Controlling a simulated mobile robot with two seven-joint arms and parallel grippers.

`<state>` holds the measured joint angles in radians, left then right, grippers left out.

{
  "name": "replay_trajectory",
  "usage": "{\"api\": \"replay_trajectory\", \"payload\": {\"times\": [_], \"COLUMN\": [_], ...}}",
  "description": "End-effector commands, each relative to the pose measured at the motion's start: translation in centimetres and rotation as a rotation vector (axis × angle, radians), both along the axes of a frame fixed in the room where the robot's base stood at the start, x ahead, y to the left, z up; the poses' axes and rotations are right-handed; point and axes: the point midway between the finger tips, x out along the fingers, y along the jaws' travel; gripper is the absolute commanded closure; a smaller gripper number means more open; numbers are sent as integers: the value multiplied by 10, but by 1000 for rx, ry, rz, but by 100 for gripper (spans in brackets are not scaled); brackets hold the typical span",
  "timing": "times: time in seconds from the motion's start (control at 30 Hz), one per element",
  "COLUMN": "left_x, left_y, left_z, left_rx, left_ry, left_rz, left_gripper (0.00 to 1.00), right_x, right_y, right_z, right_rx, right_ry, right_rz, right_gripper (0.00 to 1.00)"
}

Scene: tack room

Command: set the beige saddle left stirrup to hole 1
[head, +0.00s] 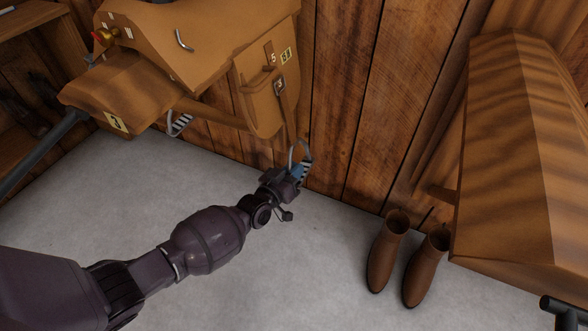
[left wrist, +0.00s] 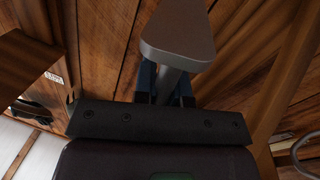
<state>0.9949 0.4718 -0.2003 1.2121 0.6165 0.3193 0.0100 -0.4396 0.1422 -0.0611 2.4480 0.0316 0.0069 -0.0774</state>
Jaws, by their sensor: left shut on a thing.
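The beige saddle (head: 215,45) sits at the upper left of the head view, against the plank wall. A strap with a buckle (head: 280,86) hangs on its flap, beside a "5" mark and a yellow tag (head: 286,54). A metal stirrup (head: 306,150) hangs below that strap. My left gripper (head: 297,172) is shut on this stirrup, low in front of the wall. In the left wrist view, the stirrup's grey metal (left wrist: 178,38) stands between the blue fingers of my left gripper (left wrist: 166,82). The strap holes are too small to make out. My right gripper is not in view.
Another stirrup (head: 180,124) hangs under the saddle's near side, by a "3" tag (head: 116,121). Brown boots (head: 383,260) stand on the floor at the right, beside a wooden rack (head: 520,150). Grey floor (head: 300,270) is clear between. Wooden shelving (head: 35,20) stands at the far left.

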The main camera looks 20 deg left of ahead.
Motion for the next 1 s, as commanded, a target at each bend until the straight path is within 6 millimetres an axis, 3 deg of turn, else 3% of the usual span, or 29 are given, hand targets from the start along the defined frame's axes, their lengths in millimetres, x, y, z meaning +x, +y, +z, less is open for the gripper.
{"api": "replay_trajectory", "payload": {"times": [0.5, 0.97, 1.0], "left_x": [0, -3, -3], "left_y": [-12, -14, -14], "left_z": [-56, -64, -64], "left_rx": [4, 5, 6], "left_ry": [1, 5, 6], "left_rz": [0, -3, -3], "left_gripper": [100, 100, 82], "right_x": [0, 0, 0], "right_y": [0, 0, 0], "right_z": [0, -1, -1], "right_rx": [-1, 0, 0], "right_ry": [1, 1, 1], "right_rz": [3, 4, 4], "right_gripper": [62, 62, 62]}}
